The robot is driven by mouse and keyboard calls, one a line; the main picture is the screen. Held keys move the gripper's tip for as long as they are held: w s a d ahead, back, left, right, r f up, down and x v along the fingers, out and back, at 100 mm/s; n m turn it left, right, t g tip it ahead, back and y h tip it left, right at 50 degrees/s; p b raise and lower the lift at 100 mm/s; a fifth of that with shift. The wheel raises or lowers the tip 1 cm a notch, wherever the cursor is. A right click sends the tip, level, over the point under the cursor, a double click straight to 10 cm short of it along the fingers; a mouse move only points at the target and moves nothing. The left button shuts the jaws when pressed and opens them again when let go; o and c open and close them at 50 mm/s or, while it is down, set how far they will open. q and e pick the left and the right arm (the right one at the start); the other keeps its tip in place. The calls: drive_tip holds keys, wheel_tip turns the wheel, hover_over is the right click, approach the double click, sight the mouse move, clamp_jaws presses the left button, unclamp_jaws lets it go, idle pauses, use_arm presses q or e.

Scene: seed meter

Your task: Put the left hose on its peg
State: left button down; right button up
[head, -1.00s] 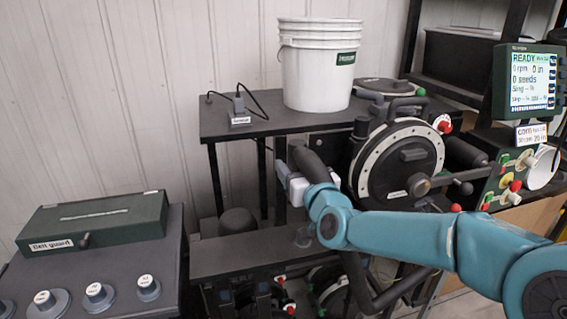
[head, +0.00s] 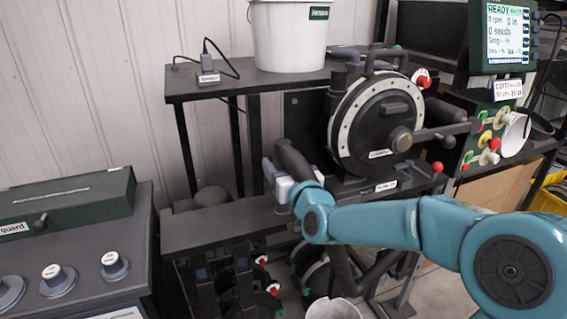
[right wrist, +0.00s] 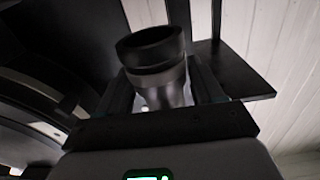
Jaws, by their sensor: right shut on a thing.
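A thick dark hose (head: 293,158) stands tilted at the left of the round seed meter (head: 345,125). My right gripper (head: 272,176) is shut on the hose, just below its upper end. In the right wrist view the hose's open dark cuff (right wrist: 150,46) sticks up between the two fingers of the right gripper (right wrist: 160,92). I cannot make out the peg, nor tell where the hose's lower part runs behind my arm. My left gripper is out of view.
A white bucket (head: 290,38) stands on the dark upper shelf (head: 215,82). A lower dark bench (head: 225,220) lies in front. A control panel with knobs (head: 75,265) and a green box (head: 70,205) is at left. A monitor (head: 505,35) is at right.

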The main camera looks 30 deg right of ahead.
drive_tip(key=shift+f+b, duration=1.15)
drive_tip(key=shift+f, duration=0.65)
wheel_tip(320, 180, down, 4)
drive_tip(key=b, duration=0.4)
drive_tip(key=shift+r, duration=0.25)
drive_tip(key=shift+f+b, duration=0.5)
drive_tip(key=shift+b, duration=0.35)
drive_tip(key=o, duration=1.3)
drive_tip(key=v, duration=1.6)
drive_tip(key=shift+s+a+b, duration=0.15)
drive_tip(key=shift+a+b, duration=0.05)
drive_tip(key=shift+b, duration=0.2)
